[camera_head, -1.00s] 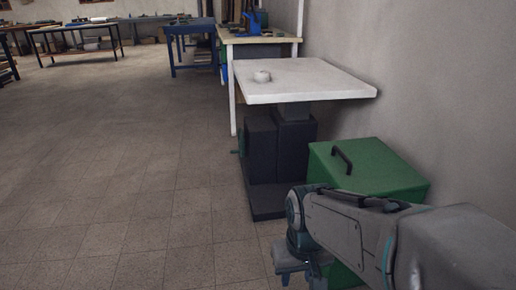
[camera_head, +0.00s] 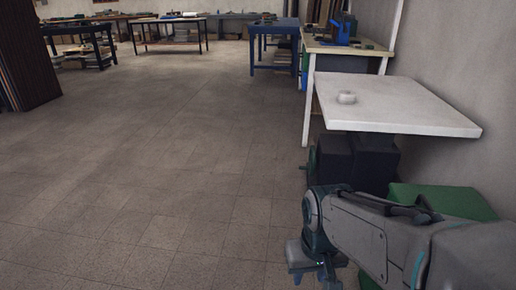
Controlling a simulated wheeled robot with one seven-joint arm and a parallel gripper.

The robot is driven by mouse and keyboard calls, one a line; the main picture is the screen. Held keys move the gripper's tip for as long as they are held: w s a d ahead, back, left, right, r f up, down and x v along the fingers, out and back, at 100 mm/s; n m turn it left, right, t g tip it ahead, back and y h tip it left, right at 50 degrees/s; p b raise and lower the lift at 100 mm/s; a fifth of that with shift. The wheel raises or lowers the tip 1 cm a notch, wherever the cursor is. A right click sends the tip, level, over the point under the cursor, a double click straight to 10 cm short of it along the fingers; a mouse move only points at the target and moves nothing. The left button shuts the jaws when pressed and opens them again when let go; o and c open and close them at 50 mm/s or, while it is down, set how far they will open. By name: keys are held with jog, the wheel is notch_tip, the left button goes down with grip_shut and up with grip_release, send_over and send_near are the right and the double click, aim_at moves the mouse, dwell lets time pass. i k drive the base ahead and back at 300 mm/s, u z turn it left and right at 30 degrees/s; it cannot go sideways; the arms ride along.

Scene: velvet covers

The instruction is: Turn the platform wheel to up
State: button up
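The platform (camera_head: 395,103) is a white slab on a dark column base (camera_head: 347,160), standing by the right wall. A small round off-white object (camera_head: 347,97) lies on top of it. A small green wheel (camera_head: 311,161) sticks out from the left side of the dark base; it is seen nearly edge-on, so I cannot tell its turn position. My gripper (camera_head: 309,277) hangs low at the bottom of the picture, nearer to me than the wheel and apart from it. Its fingertips are not clear, so its opening cannot be told. My arm hides part of the base.
A green box (camera_head: 445,201) stands in front of the platform, partly behind my arm. A workbench (camera_head: 345,48) and a blue table (camera_head: 273,27) stand beyond. A dark panel stack (camera_head: 28,58) is at far left. The tiled floor left of the platform is clear.

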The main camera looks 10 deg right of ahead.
aim_at(312, 160)
jog(key=u, duration=0.5)
jog(key=i, duration=1.75)
jog(key=z, duration=0.45)
jog(key=i, duration=1.15)
jog(key=z, duration=0.65)
